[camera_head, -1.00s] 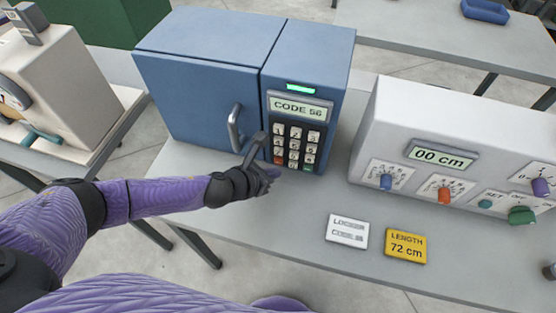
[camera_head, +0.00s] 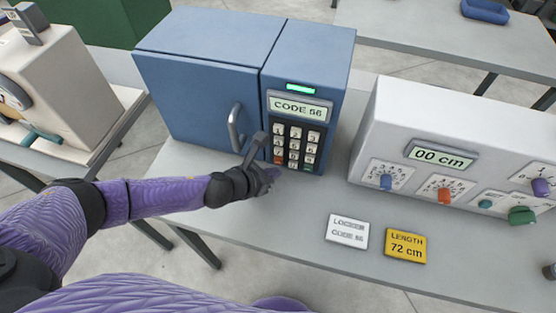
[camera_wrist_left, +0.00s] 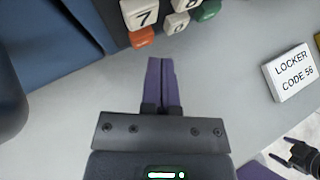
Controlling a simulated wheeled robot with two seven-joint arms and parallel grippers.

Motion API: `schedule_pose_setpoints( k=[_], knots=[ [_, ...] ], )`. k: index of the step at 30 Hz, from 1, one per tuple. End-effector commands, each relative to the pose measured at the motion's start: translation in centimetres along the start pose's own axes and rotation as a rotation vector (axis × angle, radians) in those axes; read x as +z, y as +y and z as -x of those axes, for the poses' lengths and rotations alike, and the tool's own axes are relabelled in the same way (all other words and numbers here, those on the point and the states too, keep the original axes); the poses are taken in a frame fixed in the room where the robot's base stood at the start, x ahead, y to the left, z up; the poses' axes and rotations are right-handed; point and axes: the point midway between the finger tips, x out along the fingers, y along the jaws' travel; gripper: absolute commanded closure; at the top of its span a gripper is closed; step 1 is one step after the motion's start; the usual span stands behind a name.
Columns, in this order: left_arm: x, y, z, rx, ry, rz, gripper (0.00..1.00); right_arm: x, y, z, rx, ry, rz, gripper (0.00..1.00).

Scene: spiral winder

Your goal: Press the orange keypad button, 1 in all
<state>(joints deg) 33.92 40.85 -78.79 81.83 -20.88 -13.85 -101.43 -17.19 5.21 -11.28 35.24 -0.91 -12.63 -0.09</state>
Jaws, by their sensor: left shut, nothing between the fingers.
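The orange keypad button (camera_head: 278,160) is at the lower left corner of the keypad (camera_head: 294,147) on the blue locker. It also shows at the top of the left wrist view (camera_wrist_left: 142,37), below the 7 key. My left gripper (camera_head: 271,174) is shut and empty, with its purple fingers just below the keypad. In the left wrist view its fingertips (camera_wrist_left: 160,62) point toward the keypad and appear a little short of the orange button, with a gap between. A dark and purple part, perhaps my right gripper (camera_wrist_left: 284,160), shows small at the lower right there.
The locker display (camera_head: 299,107) reads CODE 56, under a lit green bar. The locker handle (camera_head: 236,128) stands out left of the keypad. A white LOCKER CODE 56 card (camera_head: 347,231), a yellow LENGTH card (camera_head: 405,246) and a white knob panel (camera_head: 460,140) are to the right.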

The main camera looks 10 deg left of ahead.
Motion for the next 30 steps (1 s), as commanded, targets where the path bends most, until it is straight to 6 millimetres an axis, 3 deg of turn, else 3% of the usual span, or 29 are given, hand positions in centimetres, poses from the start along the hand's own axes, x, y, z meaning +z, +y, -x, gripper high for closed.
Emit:
schedule_pose_setpoints(
  k=[30],
  knots=[
    [0.45, 0.42, -0.58, 0.000, 0.000, 0.000, 1.00, -0.05, 0.03, 0.20, 0.000, 0.001, 0.000, 0.06]
  ],
)
